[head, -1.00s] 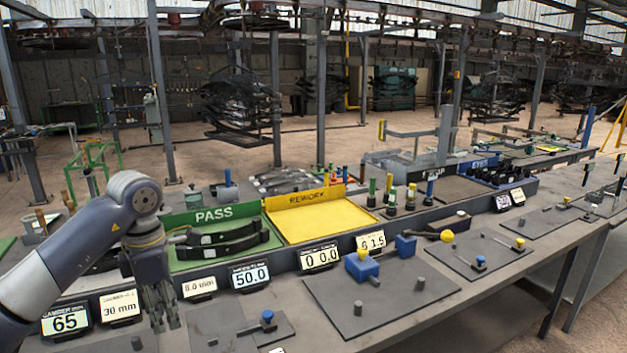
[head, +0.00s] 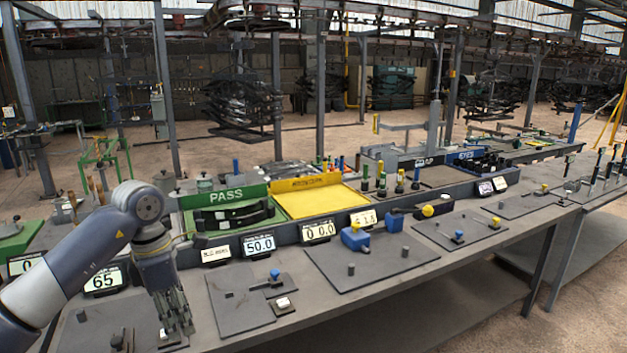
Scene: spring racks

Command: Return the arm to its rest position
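My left arm comes in from the left in the head view and bends down at the elbow. Its gripper (head: 176,312) points downward in front of the bench, over the near left part of the worktop. The fingers look close together, but the view is too small to tell whether they are open or shut. I see no object between them. My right gripper is not in view.
A long grey bench (head: 375,305) carries a green PASS tray (head: 227,197) with dark curved parts, an empty yellow REWORK tray (head: 316,203), number displays (head: 260,245) and dark fixture plates (head: 370,264). Space above the bench's front edge is clear.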

